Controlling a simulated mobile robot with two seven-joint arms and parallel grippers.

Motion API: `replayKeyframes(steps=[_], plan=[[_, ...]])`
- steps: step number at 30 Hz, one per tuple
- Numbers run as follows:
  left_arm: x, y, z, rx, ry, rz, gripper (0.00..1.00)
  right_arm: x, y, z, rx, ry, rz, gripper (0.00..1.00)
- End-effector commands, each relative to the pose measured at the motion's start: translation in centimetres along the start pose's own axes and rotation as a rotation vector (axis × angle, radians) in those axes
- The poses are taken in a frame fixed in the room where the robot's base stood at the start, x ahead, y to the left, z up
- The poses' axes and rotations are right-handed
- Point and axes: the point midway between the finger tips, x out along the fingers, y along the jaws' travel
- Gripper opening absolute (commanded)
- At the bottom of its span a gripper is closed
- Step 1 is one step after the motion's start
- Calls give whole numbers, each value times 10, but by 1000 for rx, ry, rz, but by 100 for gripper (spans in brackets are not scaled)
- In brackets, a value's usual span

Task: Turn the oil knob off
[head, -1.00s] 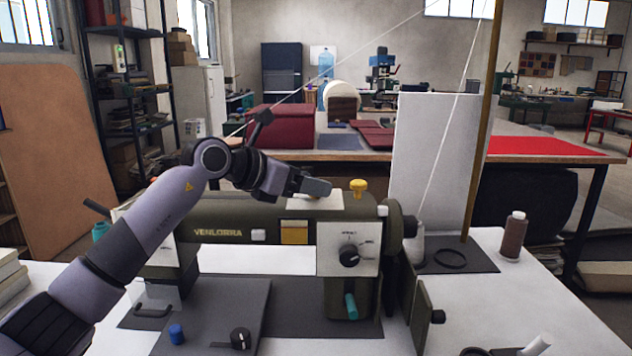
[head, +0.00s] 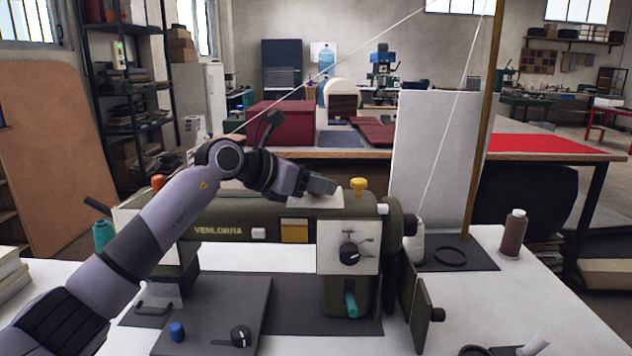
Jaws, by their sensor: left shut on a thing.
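The olive sewing machine (head: 215,228) stands on the white table. A yellow knob (head: 358,185) rises from its top at the right, and a pale plate (head: 330,202) lies on top just left of it. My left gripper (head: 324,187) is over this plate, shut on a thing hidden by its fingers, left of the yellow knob. A black dial (head: 349,254) with markings is on the white front panel. I cannot tell from any readable label which knob is the oil knob. My right gripper is not in view.
A thread runs up beside an upright wooden post (head: 483,130). A white board (head: 430,150) stands behind the machine.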

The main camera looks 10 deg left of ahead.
Motion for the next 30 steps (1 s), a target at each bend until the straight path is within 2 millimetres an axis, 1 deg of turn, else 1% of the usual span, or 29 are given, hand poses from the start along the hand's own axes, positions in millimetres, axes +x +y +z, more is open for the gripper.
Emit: replayKeyframes(steps=[7, 18, 30], plan=[[-1, 1, 2, 32, 1, -89, 8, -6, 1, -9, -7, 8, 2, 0], [-1, 1, 2, 111, 0, -278, 8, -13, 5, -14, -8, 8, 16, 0], [0, 0, 2, 165, 0, -405, 8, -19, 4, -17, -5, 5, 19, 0]])
